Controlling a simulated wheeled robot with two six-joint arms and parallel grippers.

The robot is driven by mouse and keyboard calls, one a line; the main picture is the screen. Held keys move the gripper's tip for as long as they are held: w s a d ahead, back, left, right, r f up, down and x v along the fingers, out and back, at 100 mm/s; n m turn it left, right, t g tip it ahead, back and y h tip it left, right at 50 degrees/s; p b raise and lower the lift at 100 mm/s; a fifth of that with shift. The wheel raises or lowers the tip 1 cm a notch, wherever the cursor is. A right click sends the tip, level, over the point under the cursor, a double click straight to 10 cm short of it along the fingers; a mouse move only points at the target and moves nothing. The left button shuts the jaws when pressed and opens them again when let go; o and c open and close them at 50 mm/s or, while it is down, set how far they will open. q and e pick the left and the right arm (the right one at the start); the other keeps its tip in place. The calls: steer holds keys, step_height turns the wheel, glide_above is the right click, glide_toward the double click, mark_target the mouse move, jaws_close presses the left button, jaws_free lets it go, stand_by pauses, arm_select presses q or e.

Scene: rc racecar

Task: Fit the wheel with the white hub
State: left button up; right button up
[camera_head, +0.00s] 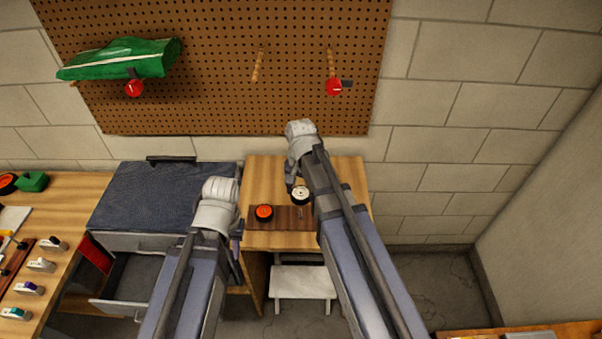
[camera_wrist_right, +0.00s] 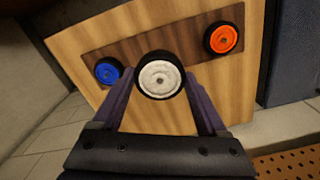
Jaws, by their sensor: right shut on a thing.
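The wheel with the white hub (camera_head: 300,192) has a black tyre and appears held just above the dark wooden strip (camera_head: 283,222). In the right wrist view this wheel (camera_wrist_right: 160,75) sits between the fingertips of my right gripper (camera_wrist_right: 160,88), which is shut on it. An orange-hubbed wheel (camera_head: 264,212) rests on the strip, left of it in the head view. A blue-hubbed wheel (camera_wrist_right: 108,71) lies on the strip's other end, hidden behind my right arm in the head view. My left gripper (camera_head: 237,238) is mostly hidden by its arm, left of the small table.
A green car body (camera_head: 120,60) hangs on the pegboard (camera_head: 215,50). A cabinet (camera_head: 160,190) with an open drawer (camera_head: 130,285) stands left of the wooden table (camera_head: 350,172). A left bench (camera_head: 75,195) holds several small parts. A white stool (camera_head: 303,283) stands below.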

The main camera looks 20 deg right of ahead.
mark_target(301, 200)
steer(key=shift+w+d, duration=0.15)
steer(key=shift+w, duration=0.35)
arm_select(q)
steer(key=shift+w+d, duration=0.15)
steer(key=shift+w, duration=0.25)
arm_select(e)
steer(key=shift+s, duration=0.1)
